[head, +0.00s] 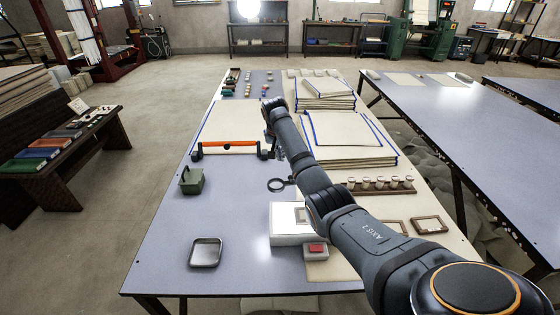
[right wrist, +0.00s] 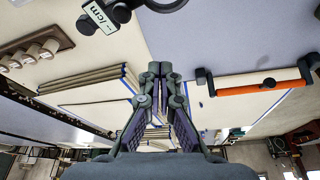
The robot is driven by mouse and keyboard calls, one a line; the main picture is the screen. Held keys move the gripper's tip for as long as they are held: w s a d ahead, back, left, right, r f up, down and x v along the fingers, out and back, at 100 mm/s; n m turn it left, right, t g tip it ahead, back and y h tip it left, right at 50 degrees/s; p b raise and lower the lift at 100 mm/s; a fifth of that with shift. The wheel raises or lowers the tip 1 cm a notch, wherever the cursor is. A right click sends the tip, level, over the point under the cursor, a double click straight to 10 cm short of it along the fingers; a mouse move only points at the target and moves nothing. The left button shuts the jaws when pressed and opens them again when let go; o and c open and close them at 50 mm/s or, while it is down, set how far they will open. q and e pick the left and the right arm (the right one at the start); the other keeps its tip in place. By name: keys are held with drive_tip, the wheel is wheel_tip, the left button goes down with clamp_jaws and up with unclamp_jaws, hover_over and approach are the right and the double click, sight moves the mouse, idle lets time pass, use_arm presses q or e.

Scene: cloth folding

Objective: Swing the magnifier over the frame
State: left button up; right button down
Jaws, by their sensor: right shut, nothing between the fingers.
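The magnifier (head: 277,185) is a dark ring on the near half of the table, with its mount partly hidden behind my right arm. Part of its ring (right wrist: 166,4) shows at the top edge of the right wrist view. A white block (head: 285,238) with a pale framed top stands nearer, partly covered by my arm. Small wooden frames (head: 430,224) lie to its right; I cannot tell which frame is meant. My right gripper (right wrist: 158,70) is shut and empty above the table, apart from the magnifier. My left gripper is not in view.
An orange bar with black ends (head: 228,144) lies left of my right gripper. A green container (head: 191,181), a metal tray (head: 206,252) and a red block (head: 317,248) are nearer. Stacked cloths (head: 345,152) and a rack of pegs (head: 378,186) are right.

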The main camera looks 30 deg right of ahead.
sight(290, 181)
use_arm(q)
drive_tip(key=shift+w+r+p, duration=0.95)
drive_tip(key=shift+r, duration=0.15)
use_arm(e)
wheel_tip(290, 181, down, 7)
drive_tip(key=s+a, duration=0.1)
drive_tip(key=shift+f, duration=0.2)
drive_tip(key=shift+s, duration=0.1)
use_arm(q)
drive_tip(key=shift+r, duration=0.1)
